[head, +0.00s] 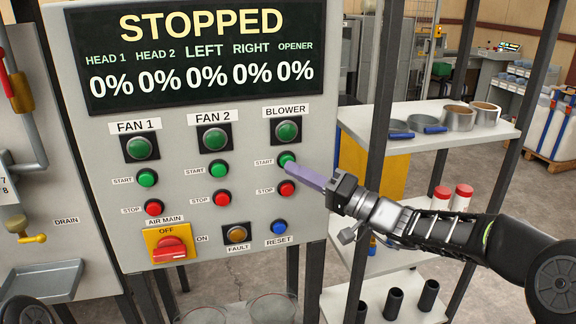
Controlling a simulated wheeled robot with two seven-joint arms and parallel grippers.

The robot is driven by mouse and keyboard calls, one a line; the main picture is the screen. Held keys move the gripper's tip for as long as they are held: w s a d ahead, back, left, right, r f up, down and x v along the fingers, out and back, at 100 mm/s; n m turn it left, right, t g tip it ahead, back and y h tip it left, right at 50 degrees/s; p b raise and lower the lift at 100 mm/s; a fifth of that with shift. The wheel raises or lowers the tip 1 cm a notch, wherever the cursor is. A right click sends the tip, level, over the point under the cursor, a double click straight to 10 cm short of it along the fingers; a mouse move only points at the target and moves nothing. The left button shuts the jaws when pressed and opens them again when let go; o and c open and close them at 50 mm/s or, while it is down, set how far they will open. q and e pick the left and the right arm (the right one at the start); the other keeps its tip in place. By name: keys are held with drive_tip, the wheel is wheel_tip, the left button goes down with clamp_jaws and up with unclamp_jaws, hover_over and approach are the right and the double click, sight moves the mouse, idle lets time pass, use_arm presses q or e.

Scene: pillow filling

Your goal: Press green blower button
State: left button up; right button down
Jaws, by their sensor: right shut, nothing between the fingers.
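The grey control panel (90,160) fills the left and middle of the head view. The green blower START button (286,157) sits in its right column, under the BLOWER label (286,111) and a green blower lamp (288,131). My right gripper (292,165) comes in from the right, with its purple fingers shut and empty. Its fingertips are at the lower right edge of the START button and cover part of it. I cannot tell whether they touch it. My left gripper is not in view.
A red blower STOP button (286,189) lies just below the fingertips, with a blue RESET button (279,227) lower down. The display (200,50) reads STOPPED and 0% throughout. A white shelf (440,137) with rolls and blue-handled items stands right of the panel.

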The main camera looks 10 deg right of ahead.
drive_tip(key=shift+w+b, duration=0.45)
drive_tip(key=shift+w, duration=0.2)
idle(0.8)
drive_tip(key=shift+s+b, duration=0.9)
drive_tip(key=shift+b, duration=0.1)
drive_tip(key=s+b, duration=0.4)
drive_tip(key=s, duration=0.1)
drive_tip(key=shift+d, duration=0.15)
